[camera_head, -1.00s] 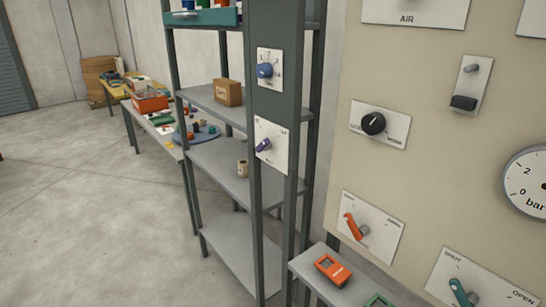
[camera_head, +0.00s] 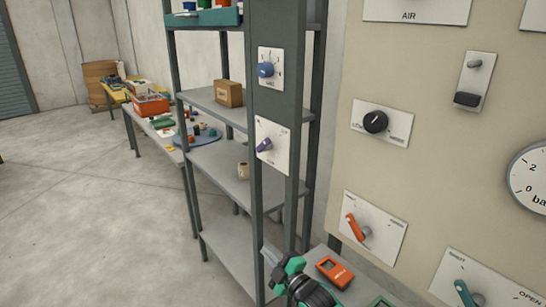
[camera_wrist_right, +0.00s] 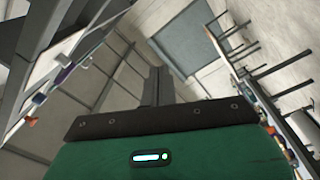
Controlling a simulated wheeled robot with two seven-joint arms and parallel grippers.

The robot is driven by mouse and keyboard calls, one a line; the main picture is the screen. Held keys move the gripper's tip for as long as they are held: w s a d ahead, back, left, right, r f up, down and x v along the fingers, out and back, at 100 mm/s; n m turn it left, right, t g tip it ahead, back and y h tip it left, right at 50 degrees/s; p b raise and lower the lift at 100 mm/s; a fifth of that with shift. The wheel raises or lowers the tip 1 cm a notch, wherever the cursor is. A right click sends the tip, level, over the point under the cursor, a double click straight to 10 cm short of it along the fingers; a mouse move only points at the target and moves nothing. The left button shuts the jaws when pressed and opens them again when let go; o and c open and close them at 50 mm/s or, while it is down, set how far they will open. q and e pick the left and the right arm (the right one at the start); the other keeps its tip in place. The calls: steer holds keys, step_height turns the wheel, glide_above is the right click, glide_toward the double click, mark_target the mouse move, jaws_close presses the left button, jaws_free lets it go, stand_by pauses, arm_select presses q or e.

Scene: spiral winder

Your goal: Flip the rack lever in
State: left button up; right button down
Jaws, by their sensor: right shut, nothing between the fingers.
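The rack lever is a small purple lever (camera_head: 264,145) on a white plate (camera_head: 272,160) fixed to the rack's front post. My left gripper is not in view.
A blue knob (camera_head: 265,70) sits above the lever on the same post. The grey rack shelves (camera_head: 215,165) stand behind. The beige panel (camera_head: 420,160) on the right carries knobs, an orange lever (camera_head: 356,228) and a gauge. An orange meter (camera_head: 334,272) lies beside my right arm.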

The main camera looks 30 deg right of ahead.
mark_target(268, 145)
steer(key=d+r+n+t, duration=0.3)
steer(key=d+r+t, duration=0.1)
steer(key=r, duration=0.3)
steer(key=w+d+r+n+t+y, duration=0.1)
steer(key=d+r+n+t, duration=0.2)
steer(key=r, duration=0.4)
steer(key=d+t, duration=0.1)
steer(key=d, duration=0.1)
steer(key=shift+w+d+r, duration=0.15)
steer(key=shift+w+d, duration=0.1)
steer(key=shift+d, duration=0.15)
steer(key=shift+h, duration=0.3)
steer(key=p+x, duration=0.3)
steer(key=x, duration=1.1)
steer(key=shift+p, duration=0.35)
